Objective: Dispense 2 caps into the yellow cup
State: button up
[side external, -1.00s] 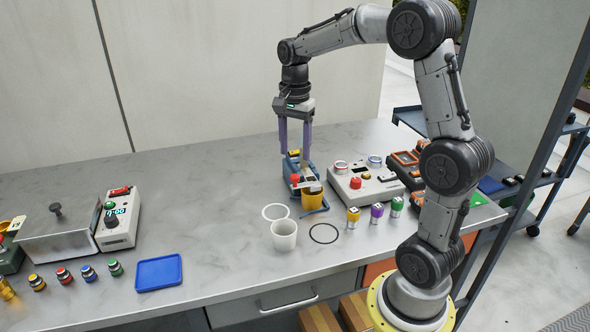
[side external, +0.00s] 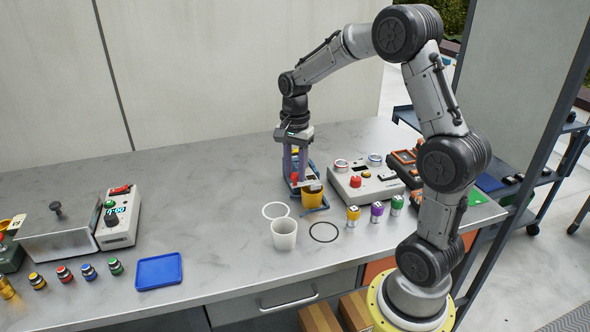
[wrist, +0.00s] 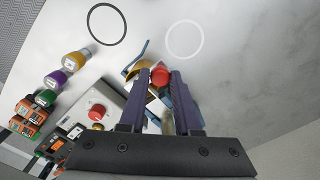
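The yellow cup (side external: 312,196) stands upright at the front of a blue-framed dispenser (side external: 290,166), which has a red knob (side external: 294,178). In the wrist view the cup (wrist: 138,69) is partly hidden behind my left-hand finger. My gripper (side external: 296,181) points down over the dispenser, with its two purple fingers partly closed and a gap between them. In the wrist view the red knob (wrist: 160,76) appears between the fingertips; I cannot tell whether they touch it. The cup's inside is not clear.
A control box (side external: 360,184) with a red button sits right of the dispenser. Several capped bottles (side external: 353,217) stand before it.

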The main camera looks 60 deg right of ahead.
grip_shut()
jog(key=shift+w, duration=0.1)
dwell(1.0)
